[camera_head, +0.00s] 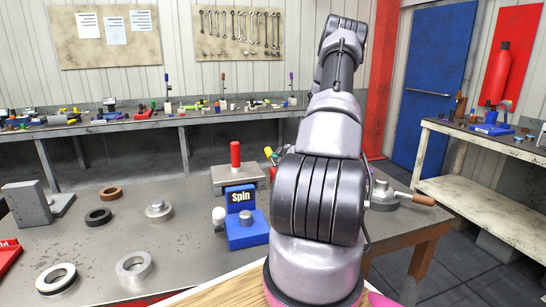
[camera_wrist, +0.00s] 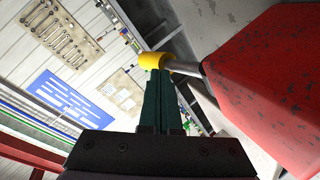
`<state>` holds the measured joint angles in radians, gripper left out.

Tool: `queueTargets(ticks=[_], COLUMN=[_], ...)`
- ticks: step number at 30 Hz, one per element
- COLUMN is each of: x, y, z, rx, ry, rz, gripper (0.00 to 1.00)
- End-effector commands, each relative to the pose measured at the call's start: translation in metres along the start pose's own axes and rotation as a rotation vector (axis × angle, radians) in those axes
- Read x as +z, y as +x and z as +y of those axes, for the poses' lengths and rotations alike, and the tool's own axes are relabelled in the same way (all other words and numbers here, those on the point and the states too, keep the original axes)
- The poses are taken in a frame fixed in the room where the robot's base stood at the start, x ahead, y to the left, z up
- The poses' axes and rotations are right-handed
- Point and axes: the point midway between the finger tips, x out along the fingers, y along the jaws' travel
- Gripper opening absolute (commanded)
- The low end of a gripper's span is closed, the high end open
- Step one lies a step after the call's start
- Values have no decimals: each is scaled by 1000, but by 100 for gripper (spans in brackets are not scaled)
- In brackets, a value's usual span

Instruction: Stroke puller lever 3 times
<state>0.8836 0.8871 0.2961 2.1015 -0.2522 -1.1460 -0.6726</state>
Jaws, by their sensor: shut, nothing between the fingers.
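In the wrist view, a yellow knob (camera_wrist: 153,61) sits on the end of a short grey rod (camera_wrist: 187,68). The rod comes out of a large red body (camera_wrist: 262,85) with worn paint; this looks like the puller and its lever. My gripper (camera_wrist: 160,84) is shut and empty, its dark green fingers together. Its fingertips are right beside the knob; I cannot tell whether they touch it.
On the grey table (camera_head: 185,245) stand a blue "spin" device (camera_head: 243,225), a grey block with a red post (camera_head: 235,156), several rings, and a grey bracket (camera_head: 28,204). A device with a brown-handled crank (camera_head: 422,200) is right of my arm. A cluttered bench (camera_head: 150,123) runs behind.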

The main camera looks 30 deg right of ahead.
Motion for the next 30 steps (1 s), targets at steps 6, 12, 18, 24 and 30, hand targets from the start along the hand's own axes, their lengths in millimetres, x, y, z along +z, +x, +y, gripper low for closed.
queueTargets(ticks=[6, 12, 18, 24, 30], x=[1, 2, 3, 5, 6], y=[2, 4, 6, 7, 9], z=[-2, -3, -4, -5, -6], rx=[0, 0, 0, 0, 0], ry=[0, 0, 0, 0, 0], rz=[0, 1, 1, 1, 1], gripper=[0, 0, 0, 0, 0])
